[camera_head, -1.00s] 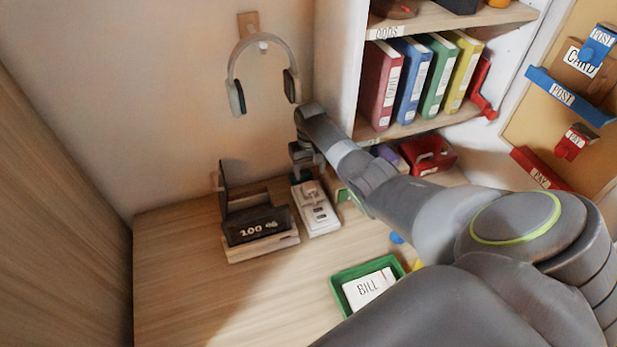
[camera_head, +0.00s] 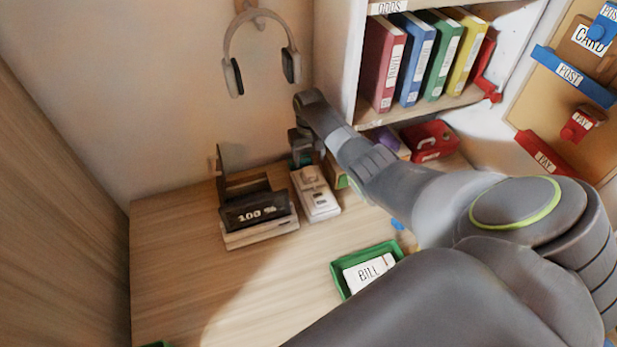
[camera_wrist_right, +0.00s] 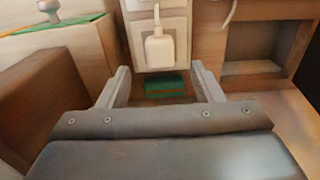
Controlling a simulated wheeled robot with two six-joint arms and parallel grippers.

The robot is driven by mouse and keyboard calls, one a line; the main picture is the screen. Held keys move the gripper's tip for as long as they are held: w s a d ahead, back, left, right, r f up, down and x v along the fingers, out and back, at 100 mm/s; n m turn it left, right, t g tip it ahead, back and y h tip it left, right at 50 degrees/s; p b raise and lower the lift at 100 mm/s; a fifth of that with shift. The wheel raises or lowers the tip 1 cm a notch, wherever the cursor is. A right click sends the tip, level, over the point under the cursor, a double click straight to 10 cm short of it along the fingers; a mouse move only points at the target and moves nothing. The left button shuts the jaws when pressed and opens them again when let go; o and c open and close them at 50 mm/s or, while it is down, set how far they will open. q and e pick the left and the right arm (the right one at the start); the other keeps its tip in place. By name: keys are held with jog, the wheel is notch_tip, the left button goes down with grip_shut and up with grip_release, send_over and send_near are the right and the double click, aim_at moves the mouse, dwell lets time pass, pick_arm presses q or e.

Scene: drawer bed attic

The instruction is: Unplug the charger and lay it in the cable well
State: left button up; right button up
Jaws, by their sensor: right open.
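A white charger (camera_wrist_right: 159,47) with a thin cable is plugged into a pale power strip (camera_wrist_right: 158,14). In the head view the strip (camera_head: 321,203) lies on the desk with the charger (camera_head: 310,175) near its back end. My right gripper (camera_head: 302,152) is behind the strip, close to its back end. In the right wrist view the right gripper (camera_wrist_right: 161,82) is open and empty; the charger is just beyond and between its fingertips, apart from them. A wooden hollow (camera_wrist_right: 253,50) shows at the right; I cannot tell if it is the cable well. My left gripper is out of view.
A wooden stand with a black "100 %" display (camera_head: 256,213) stands left of the strip. A green tray (camera_head: 341,279) with a BILL card is in front. Headphones (camera_head: 233,75) hang on the wall. A bookshelf (camera_head: 338,60) rises behind my right arm.

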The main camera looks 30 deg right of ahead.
aim_at(309, 170)
notch_tip(309, 170, down, 7)
jog(key=b, duration=0.4)
jog(key=shift+r+b, duration=0.15)
jog(key=shift+b, duration=0.25)
jog(key=shift+r+p, duration=0.1)
jog(key=shift+p, duration=0.35)
dwell(0.5)
grip_shut()
jog(key=shift+r+p, duration=3)
jog(key=shift+p, duration=0.2)
